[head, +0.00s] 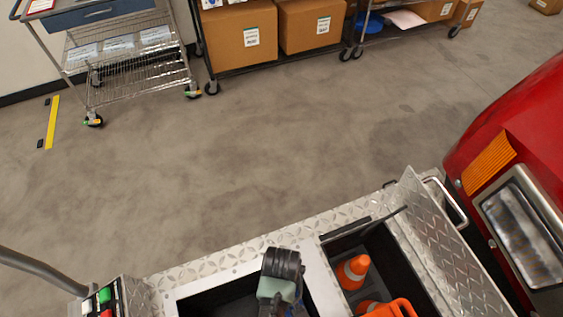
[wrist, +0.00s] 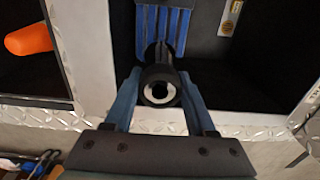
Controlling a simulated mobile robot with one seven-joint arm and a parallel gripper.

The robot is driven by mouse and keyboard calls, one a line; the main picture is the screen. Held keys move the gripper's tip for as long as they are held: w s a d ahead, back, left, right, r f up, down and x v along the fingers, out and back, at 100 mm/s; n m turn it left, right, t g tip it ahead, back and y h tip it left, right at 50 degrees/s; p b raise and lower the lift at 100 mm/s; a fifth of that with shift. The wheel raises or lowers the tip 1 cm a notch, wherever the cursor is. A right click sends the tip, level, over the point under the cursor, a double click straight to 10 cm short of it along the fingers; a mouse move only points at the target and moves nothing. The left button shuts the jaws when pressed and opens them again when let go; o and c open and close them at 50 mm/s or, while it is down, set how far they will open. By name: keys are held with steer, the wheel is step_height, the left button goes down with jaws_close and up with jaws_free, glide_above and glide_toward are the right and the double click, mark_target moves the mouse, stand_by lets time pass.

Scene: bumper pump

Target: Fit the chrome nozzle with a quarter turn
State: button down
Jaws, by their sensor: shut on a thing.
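In the wrist view, my gripper (wrist: 160,80) has its two blue-grey fingers closed on the sides of a dark round piece (wrist: 161,88). This piece has a bright silver ring around a dark hole, facing the camera. It looks like the nozzle, though most of its body looks black, not chrome. Its far end points toward folded blue hose (wrist: 180,22) in a dark compartment. I cannot tell whether it touches a coupling. In the head view, my arm covers part of the bumper compartment (head: 232,298), and the nozzle cannot be made out.
The diamond-plate bumper (head: 225,236) has a second compartment with orange cones (head: 352,272). A raised plate lid (head: 440,245) stands at its right, beside the red truck body (head: 520,110). A button panel (head: 104,299) is at the lower left. Carts and boxes (head: 238,37) stand across open floor.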

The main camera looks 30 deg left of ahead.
steer(key=shift+f, duration=0.2)
stand_by(0.3)
steer(key=m, duration=0.1)
steer(key=m+p, duration=0.1)
steer(key=shift+r+m, duration=0.2)
steer(key=shift+m, duration=0.1)
steer(key=shift+f+m+p, duration=0.15)
steer(key=shift+m+p, duration=0.35)
steer(key=shift+m, duration=0.8)
steer(key=m+p, duration=0.1)
steer(key=m, duration=0.2)
steer(key=shift+w+m, duration=0.1)
steer(key=shift+m, duration=1)
steer(key=shift+p, duration=0.3)
